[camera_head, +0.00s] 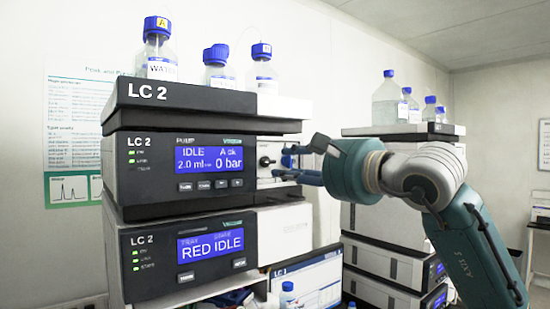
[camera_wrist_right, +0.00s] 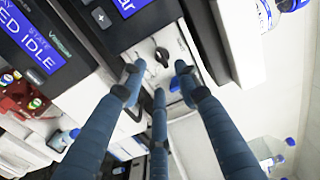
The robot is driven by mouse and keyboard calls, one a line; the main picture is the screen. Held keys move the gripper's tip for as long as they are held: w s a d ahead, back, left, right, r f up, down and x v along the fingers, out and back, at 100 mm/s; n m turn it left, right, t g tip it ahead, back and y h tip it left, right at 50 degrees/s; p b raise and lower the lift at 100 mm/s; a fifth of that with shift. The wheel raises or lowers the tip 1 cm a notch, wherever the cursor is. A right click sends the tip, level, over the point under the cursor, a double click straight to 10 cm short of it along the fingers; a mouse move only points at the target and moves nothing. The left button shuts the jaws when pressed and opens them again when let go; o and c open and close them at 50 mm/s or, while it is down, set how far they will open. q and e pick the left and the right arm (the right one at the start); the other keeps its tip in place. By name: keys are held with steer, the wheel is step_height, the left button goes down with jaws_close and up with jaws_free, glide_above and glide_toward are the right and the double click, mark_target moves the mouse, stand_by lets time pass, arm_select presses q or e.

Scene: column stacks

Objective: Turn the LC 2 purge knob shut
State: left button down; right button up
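The LC 2 pump module (camera_head: 160,190) reads IDLE and 0 bar. On its pale side panel (camera_head: 268,148) sits a small black purge knob (camera_head: 265,161). The knob also shows in the right wrist view (camera_wrist_right: 162,56), with its grip bar slightly tilted. My right gripper (camera_head: 287,163) reaches in from the right, in front of that panel. In the right wrist view its three blue-grey fingers (camera_wrist_right: 158,78) are spread apart, with the knob just beyond and between the tips. No finger visibly touches the knob. My left gripper is not in view.
A lower LC 2 module (camera_head: 155,262) reads RED IDLE. Blue-capped bottles (camera_head: 262,75) stand on the top tray (camera_head: 205,97). A small blue part (camera_wrist_right: 175,84) sits close to the fingers. A second instrument stack (camera_head: 375,220) and a monitor (camera_head: 315,282) stand to the right.

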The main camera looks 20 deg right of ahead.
mark_target(271, 163)
steer(key=p+x, duration=0.1)
steer(key=x, duration=0.3)
steer(key=shift+w+a+r+p, duration=0.1)
steer(key=shift+w+r+p, duration=0.1)
steer(key=shift+p, duration=0.2)
steer(key=shift+w+a+f, duration=0.2)
steer(key=shift+w, duration=0.4)
jaws_close()
